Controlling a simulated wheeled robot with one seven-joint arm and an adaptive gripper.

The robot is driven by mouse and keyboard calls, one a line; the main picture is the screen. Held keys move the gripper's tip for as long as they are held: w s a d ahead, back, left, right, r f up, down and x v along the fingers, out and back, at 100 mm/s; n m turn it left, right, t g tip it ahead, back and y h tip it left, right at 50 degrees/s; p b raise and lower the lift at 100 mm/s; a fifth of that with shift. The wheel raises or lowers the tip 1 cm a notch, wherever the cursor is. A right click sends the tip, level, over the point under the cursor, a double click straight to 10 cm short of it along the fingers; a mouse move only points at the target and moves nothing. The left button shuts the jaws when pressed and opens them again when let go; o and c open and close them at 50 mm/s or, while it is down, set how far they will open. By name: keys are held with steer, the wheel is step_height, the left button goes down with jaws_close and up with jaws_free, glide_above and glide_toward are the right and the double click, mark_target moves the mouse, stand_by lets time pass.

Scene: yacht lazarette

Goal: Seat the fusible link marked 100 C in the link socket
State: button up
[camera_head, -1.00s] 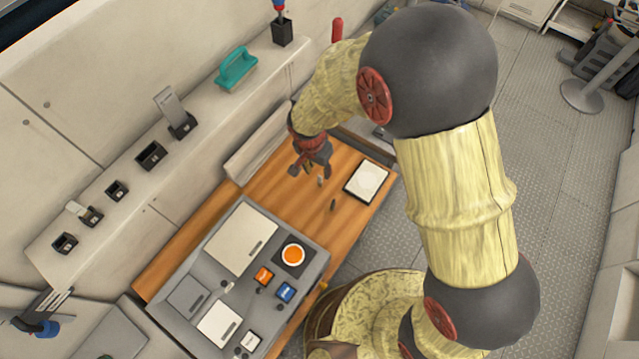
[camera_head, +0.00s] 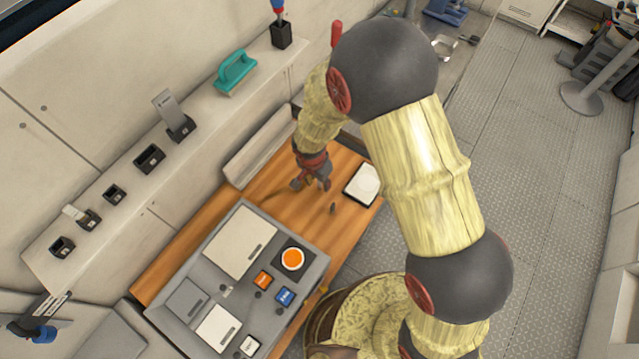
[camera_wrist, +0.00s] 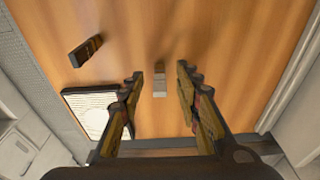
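My gripper (camera_head: 312,186) is low over the wooden bench top, pointing down. In the wrist view my gripper (camera_wrist: 158,100) is open, with its two fingers apart. A small light-grey piece (camera_wrist: 159,84) lies in line with the gap between the fingertips, untouched as far as I can see. A second, darker small piece (camera_wrist: 86,51) lies on the bench to the upper left; the head view shows it (camera_head: 333,208) beside my gripper. No marking is legible on either, so I cannot tell which is 100 C. I cannot make out the link socket with certainty.
A grey panel box (camera_head: 184,329) with covers, an orange round knob (camera_head: 292,258) and orange and blue labelled blocks stands on the bench. A white-faced tray (camera_head: 362,184) lies at the bench's right edge. A wall ledge holds black holders and a teal handle (camera_head: 236,70).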

steer(key=shift+c, duration=0.4)
steer(key=c, duration=0.7)
steer(key=shift+r, duration=0.1)
jaws_close()
